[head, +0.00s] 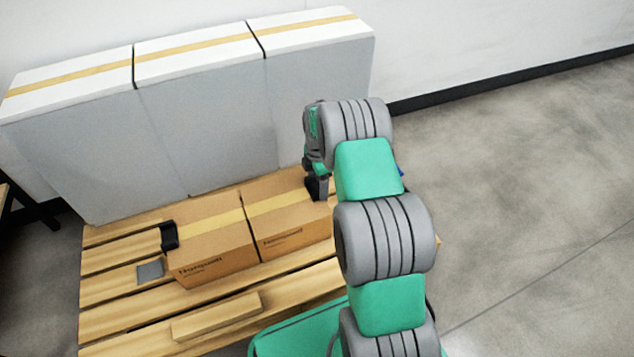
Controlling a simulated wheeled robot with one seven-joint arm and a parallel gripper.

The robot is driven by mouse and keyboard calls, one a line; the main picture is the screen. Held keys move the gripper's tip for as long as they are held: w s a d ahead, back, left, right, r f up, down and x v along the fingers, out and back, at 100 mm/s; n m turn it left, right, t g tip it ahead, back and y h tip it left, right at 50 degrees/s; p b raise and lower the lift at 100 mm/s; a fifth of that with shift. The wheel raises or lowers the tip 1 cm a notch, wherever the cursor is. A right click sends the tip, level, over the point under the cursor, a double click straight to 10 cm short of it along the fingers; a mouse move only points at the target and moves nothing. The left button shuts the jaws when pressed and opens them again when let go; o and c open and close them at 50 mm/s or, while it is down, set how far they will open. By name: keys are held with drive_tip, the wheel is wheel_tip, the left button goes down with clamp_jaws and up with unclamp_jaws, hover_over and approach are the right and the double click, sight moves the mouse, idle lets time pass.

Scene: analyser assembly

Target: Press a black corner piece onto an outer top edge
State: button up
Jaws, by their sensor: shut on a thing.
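Two brown cardboard boxes with pale tape stand side by side on a wooden pallet (103,261): the left box (215,256) and the right box (296,226). A black corner piece (169,236) sits over the outer top edge of the left box, at its left end. My gripper (315,174) is at the outer right top edge of the right box, shut on a second dark piece (318,190), seemingly another black corner piece. My arm hides part of the gripper and the box's right end, so whether the piece is seated cannot be told.
Three tall grey-white boxes (214,120) with tape stand in a row behind the brown ones. A small grey square (150,271) lies on the pallet at left, and a loose wooden block (217,316) lies at the front. The floor (520,190) to the right is clear.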

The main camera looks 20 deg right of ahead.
drive_tip(key=o, duration=1.3)
drive_tip(key=shift+r+p, duration=2.5)
drive_tip(key=shift+r, duration=1)
